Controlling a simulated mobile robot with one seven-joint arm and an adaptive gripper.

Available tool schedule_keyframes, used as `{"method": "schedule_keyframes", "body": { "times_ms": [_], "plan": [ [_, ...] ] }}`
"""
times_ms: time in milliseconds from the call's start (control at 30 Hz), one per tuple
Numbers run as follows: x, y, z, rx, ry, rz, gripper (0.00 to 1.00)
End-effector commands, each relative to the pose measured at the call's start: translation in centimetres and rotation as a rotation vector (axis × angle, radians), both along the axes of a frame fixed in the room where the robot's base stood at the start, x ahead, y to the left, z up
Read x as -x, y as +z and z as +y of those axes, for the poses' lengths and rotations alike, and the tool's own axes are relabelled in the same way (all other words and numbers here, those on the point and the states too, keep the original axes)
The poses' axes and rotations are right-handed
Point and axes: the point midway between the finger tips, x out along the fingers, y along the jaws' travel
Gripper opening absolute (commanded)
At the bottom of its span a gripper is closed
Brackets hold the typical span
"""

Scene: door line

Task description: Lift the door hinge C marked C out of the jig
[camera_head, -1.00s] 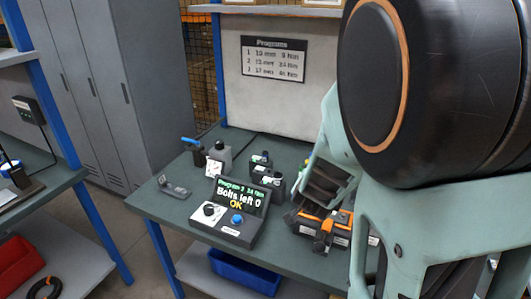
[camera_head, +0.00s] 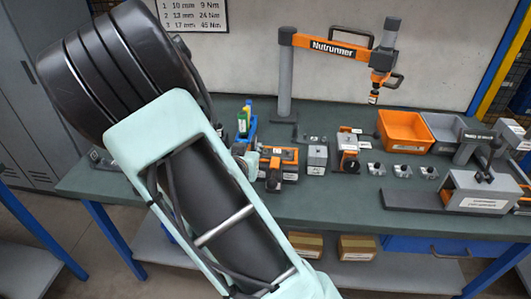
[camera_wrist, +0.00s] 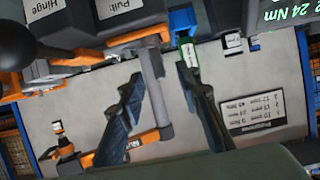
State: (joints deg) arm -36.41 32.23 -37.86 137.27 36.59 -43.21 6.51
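An orange-and-black fixture (camera_head: 279,163) stands on the bench just right of my arm in the head view; I cannot tell for sure that it is the jig. In the wrist view, a dark block labelled "Hinge" (camera_wrist: 40,15) sits over orange parts at the top left. I cannot make out a hinge marked C in either view. My gripper (camera_wrist: 160,72) shows in the wrist view with its two fingers well apart; the grey post behind shows through the gap, and nothing is held.
A nutrunner (camera_head: 345,48) hangs from a grey post behind. An orange bin (camera_head: 404,132) and grey bin (camera_head: 446,128) stand right, with small grey parts (camera_head: 402,171) before them. A grey fixture (camera_head: 482,190) is at far right. The front-middle bench (camera_head: 330,205) is clear.

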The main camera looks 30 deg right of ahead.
Motion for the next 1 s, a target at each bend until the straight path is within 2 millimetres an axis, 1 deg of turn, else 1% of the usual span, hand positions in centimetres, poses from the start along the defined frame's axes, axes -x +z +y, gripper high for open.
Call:
{"method": "schedule_keyframes", "body": {
  "times_ms": [200, 300, 433, 600, 633, 667, 900, 1000],
  "plan": [
    [-2.4, -0.9, -2.1, 0.002, -0.002, 0.000, 0.31],
    [-3.2, -1.4, -2.6, 0.001, -0.002, 0.000, 0.31],
    [-3.7, -1.6, -2.9, 0.000, -0.001, 0.001, 0.31],
    [-3.7, -1.6, -2.9, -0.001, 0.000, 0.000, 0.31],
    [-3.7, -1.6, -2.9, -0.001, 0.000, 0.000, 0.30],
    [-3.7, -1.6, -2.9, -0.001, 0.000, 0.000, 0.27],
    [-3.7, -1.6, -2.9, -0.001, 0.000, 0.000, 0.00],
    [-3.7, -1.6, -2.9, -0.001, 0.000, 0.000, 0.00]
  ]
}}
